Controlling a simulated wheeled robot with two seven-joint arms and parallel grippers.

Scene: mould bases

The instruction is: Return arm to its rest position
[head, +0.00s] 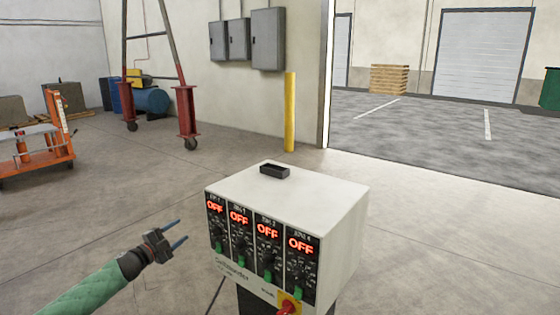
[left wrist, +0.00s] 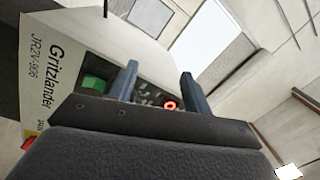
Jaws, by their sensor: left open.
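My left gripper (head: 176,236) comes in from the lower left on a green-sleeved arm. Its two blue fingers are apart and nothing is between them. It is in front and to the left of a white control box (head: 332,208), not visibly touching it. The box front has several black panels with red OFF displays (head: 239,217), green switches (head: 218,245) and a red-and-yellow knob (head: 289,303). In the left wrist view, the fingers (left wrist: 158,85) stand open before the box face, with a green switch (left wrist: 94,84) near them. My right gripper is not in view.
A small black tray (head: 275,171) sits on top of the box. A yellow post (head: 290,112) stands behind it by the doorway. An orange lift cart (head: 40,146) and a red gantry frame (head: 186,112) stand at the left. The floor around the box is clear.

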